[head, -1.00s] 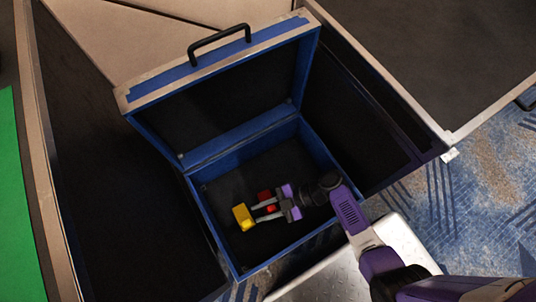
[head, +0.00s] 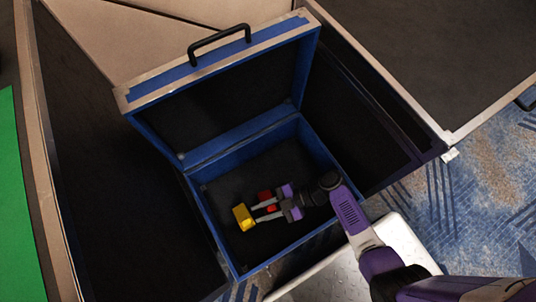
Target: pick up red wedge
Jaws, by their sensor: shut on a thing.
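The red wedge (head: 271,208) is inside the open blue case, between the two fingers of my gripper (head: 257,213). My gripper reaches into the case from the right and is shut on the red wedge. More red (head: 265,195) shows just above the upper finger, which hides part of it. I cannot tell whether the wedge is clear of the case floor. A yellow block (head: 243,216) is at the left, right by the fingertips. I cannot tell whether they touch it.
The blue case (head: 212,228) has a dark lining, and its lid (head: 222,95) stands open at the back. Its raised walls surround my gripper. Bare dark floor (head: 225,180) shows behind the blocks. A white surface (head: 400,240) lies at the lower right.

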